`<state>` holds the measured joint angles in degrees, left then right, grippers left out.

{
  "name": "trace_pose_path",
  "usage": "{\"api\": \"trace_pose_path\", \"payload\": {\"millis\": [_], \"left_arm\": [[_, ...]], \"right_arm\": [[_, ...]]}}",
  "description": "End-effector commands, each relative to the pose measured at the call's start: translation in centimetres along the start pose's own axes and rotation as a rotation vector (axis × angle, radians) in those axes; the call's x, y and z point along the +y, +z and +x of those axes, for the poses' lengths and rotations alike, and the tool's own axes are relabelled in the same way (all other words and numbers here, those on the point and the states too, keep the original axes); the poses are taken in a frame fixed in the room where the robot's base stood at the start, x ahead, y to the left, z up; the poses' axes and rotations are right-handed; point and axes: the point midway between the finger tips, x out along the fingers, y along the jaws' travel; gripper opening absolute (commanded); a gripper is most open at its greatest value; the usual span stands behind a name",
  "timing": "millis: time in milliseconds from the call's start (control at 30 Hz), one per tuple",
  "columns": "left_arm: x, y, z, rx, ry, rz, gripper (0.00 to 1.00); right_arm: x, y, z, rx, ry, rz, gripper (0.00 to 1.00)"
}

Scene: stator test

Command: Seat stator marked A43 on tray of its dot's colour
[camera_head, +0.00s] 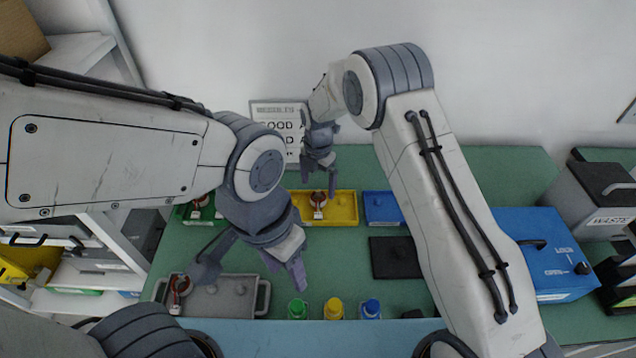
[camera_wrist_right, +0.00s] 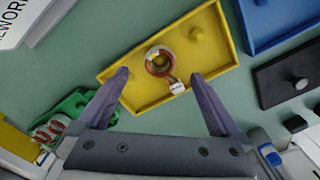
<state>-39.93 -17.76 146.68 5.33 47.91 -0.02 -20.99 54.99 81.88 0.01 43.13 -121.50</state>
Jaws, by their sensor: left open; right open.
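A red-brown ring-shaped stator with a white tag (camera_wrist_right: 158,62) sits in the yellow tray (camera_head: 345,208), near a bare yellow peg. My right gripper (camera_head: 318,163) is open above it; in the right wrist view the stator lies between the fingertips (camera_wrist_right: 160,77). A second stator (camera_head: 201,200) is on the green tray (camera_head: 183,216). A third stator (camera_head: 180,286) is at the left end of the grey tray (camera_head: 232,303). My left gripper (camera_head: 252,275) is open and empty above the grey tray. The tag markings and dots are too small to read.
A blue tray (camera_head: 382,209) and a black tray with a peg (camera_head: 390,257) stand right of the yellow one. Green, yellow and blue-capped bottles (camera_head: 334,309) line the front edge. A blue box (camera_head: 540,250) and a waste bin (camera_head: 597,205) stand at right. A sign (camera_head: 275,115) is partly hidden.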

Motion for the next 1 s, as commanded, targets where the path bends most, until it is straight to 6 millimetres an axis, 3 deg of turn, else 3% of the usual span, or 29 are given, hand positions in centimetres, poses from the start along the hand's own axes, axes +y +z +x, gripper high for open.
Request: {"api": "trace_pose_path", "payload": {"millis": [333, 700, 1000], "left_arm": [[0.0, 0.0, 0.3, 0.000, 0.000, 0.000, 0.50], [-0.1, 0.1, 1.9, 0.000, 0.000, 0.000, 0.50], [-0.2, 0.1, 2.2, 0.000, 0.000, 0.000, 0.50]], "right_arm": [[0.1, 0.0, -0.9, -0.001, 0.001, 0.000, 1.00], [0.1, 0.1, -7.8, -0.003, 0.004, 0.000, 1.00], [0.0, 0.0, -10.4, 0.000, 0.000, 0.000, 1.00]]}}
